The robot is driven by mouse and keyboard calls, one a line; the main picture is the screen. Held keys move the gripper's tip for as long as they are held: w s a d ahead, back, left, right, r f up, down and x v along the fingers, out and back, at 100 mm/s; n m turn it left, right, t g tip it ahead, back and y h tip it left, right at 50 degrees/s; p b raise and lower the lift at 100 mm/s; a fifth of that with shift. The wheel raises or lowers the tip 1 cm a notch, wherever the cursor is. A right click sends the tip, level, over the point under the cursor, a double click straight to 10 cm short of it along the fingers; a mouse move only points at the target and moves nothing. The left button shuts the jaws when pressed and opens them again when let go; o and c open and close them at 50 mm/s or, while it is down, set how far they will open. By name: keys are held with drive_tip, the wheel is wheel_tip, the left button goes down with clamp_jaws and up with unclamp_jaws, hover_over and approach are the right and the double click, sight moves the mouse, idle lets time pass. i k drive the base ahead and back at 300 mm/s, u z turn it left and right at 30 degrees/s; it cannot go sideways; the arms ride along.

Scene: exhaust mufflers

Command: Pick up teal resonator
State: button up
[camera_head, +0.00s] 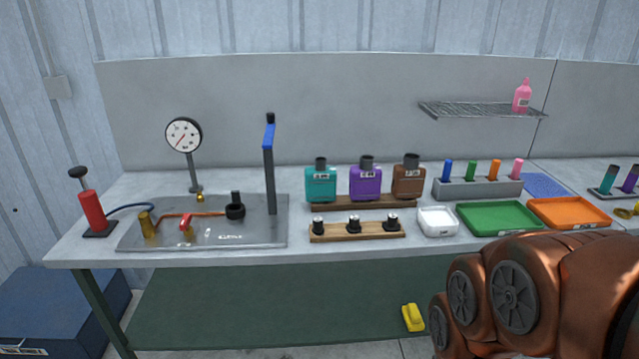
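A teal box-shaped piece (320,184) with a dark neck and a white label stands upright at the left end of a wooden rack (361,203) on the bench. A purple one (365,183) and a brown one (408,182) stand to its right on the same rack. A small teal cylinder (607,181) stands tilted in a dark holder at the far right. I cannot tell from its look alone which teal piece is the resonator. My brown arm fills the lower right corner; my gripper is out of view.
Three black fittings on a wooden block (357,234) stand in front of the rack. A white tray (437,222), green tray (497,217) and orange tray (568,212) lie to the right. A steel plate (210,237) with gauge and blue-topped post (269,165) stands left. A wire shelf (470,110) hangs above.

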sight(321, 181)
drive_tip(key=u, duration=0.25)
drive_tip(key=i, duration=1.3)
drive_tip(key=u, duration=0.7)
drive_tip(key=i, duration=0.35)
drive_tip(key=u, duration=0.3)
